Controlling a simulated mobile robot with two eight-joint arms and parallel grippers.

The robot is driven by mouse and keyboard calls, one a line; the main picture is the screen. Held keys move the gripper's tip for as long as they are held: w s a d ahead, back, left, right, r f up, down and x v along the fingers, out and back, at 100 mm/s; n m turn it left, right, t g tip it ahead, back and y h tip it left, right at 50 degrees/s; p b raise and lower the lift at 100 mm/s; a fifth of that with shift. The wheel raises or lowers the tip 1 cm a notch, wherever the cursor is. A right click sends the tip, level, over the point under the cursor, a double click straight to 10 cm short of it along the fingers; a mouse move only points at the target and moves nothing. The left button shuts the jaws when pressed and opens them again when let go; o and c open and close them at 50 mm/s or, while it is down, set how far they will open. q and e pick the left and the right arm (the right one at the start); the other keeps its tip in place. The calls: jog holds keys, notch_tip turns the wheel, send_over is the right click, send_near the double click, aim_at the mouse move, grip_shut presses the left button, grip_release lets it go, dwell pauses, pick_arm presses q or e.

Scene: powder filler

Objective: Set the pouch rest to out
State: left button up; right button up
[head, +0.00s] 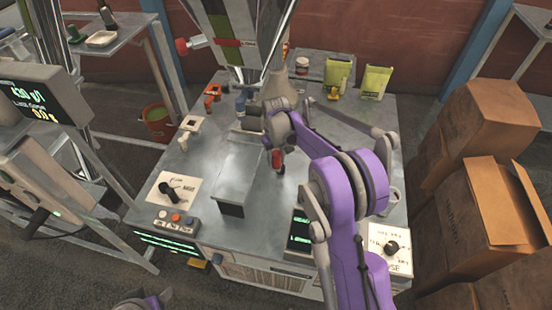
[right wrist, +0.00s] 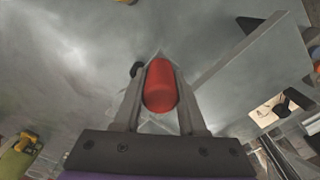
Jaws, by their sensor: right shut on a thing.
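My right gripper (head: 276,150) reaches down over the middle of the machine's metal top. In the right wrist view its two fingers stand on either side of a red handle (right wrist: 160,87) and are shut on it. The red handle also shows in the head view (head: 277,161), below the gripper. A grey metal box-like platform (head: 240,165), which may be the pouch rest, stands just left of the handle. The link between handle and platform is hidden, so I cannot tell its setting. My left gripper is not in view.
The filler's hopper (head: 236,40) hangs above the back of the metal top. A black dial (head: 172,190) is at front left, another (head: 391,247) at front right. Green pouches (head: 375,81) stand at the back. Cardboard boxes (head: 485,125) are stacked on the right.

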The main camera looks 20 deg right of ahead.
grip_shut()
dwell(0.8)
jog(key=shift+s+a, duration=0.35)
jog(key=shift+s, duration=0.15)
jog(key=s+a+b, duration=0.2)
jog(key=s+a, duration=1)
jog(key=s, duration=0.5)
jog(key=shift+a, duration=0.35)
